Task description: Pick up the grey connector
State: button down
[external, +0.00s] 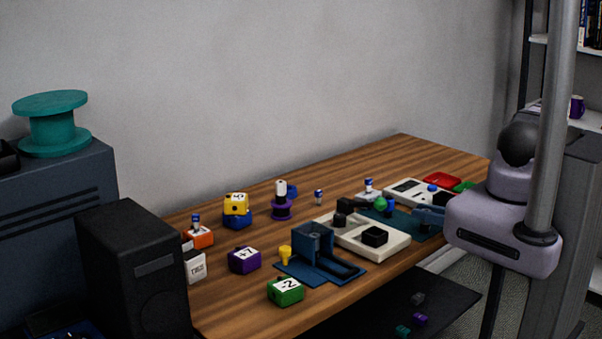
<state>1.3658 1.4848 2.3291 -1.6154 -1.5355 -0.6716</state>
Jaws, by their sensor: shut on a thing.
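I cannot make out my gripper's fingers anywhere in the external view. A large lavender-grey body with a dark slot and a tall grey pole fill the right side and hide what is behind them. No grey connector can be told for sure. A small dark grey piece (417,299) lies on the dark lower shelf (372,312), near a purple piece (420,319) and a teal piece (403,331); it is too small to identify.
The wooden table (235,310) holds a blue fixture (312,242), a white board (393,247), a green block (286,291), a purple block (244,259) and a yellow block (236,204). A black speaker (135,265) stands at left. Bare wood shows along the table's back.

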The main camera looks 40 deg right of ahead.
jog(key=shift+r, duration=0.15)
notch_tip(320, 180, up, 10)
jog(key=p, duration=0.8)
jog(key=shift+p, duration=0.35)
